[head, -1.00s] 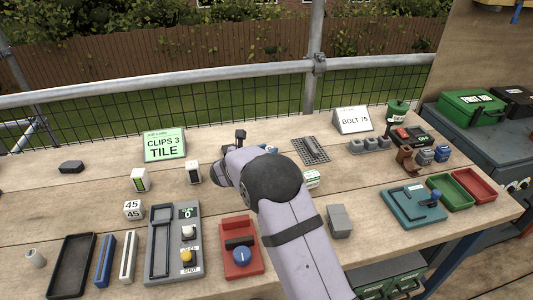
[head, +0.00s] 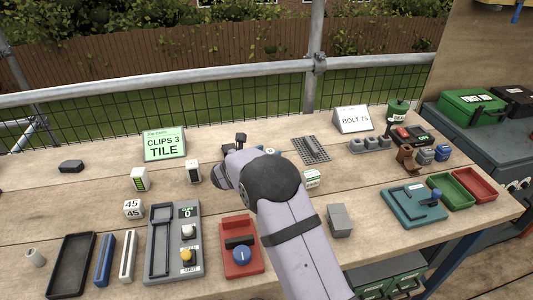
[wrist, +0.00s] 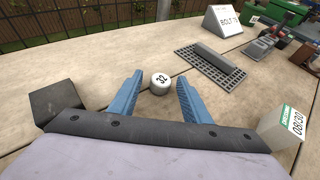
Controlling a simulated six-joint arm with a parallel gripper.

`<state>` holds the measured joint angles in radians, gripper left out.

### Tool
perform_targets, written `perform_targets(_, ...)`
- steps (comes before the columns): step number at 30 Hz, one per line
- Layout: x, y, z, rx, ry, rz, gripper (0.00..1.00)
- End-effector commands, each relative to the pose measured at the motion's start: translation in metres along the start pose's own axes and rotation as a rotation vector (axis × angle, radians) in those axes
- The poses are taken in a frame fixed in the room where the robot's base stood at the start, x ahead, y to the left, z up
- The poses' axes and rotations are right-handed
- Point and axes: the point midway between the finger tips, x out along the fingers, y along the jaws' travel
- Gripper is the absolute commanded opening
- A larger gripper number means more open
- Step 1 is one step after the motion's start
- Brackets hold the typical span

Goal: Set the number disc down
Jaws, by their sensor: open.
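The number disc (wrist: 159,82) is a short white cylinder with a black 32 on its top face. In the wrist view it stands upright on the wooden bench between the blue fingers of my gripper (wrist: 159,74). The fingers are spread, with a gap showing on both sides of the disc. In the head view my arm hides most of the gripper, and only a bit of the disc (head: 270,150) shows just right of the wrist.
A dark mesh plate (wrist: 209,63) with a grey bar lies behind and right of the disc. A dark block (wrist: 57,103) is at the left and a white-and-green 08:30 block (wrist: 283,124) at the right. Bare bench surrounds the disc.

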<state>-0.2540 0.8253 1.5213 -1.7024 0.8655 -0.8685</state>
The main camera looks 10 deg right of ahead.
Motion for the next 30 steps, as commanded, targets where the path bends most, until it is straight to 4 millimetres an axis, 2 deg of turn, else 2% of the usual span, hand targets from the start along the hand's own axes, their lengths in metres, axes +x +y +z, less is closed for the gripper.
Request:
perform_targets(4, -0.005, 0.001, 0.003, -0.001, 0.0, 0.002, 0.44)
perform_targets(8, -0.022, 0.001, 0.003, 0.0, 0.0, 0.002, 0.44)
perform_targets(21, -0.098, 0.001, 0.003, 0.0, -0.001, 0.003, 0.44)
perform_targets(30, -0.12, 0.0, 0.003, 0.0, 0.0, -0.001, 0.44)
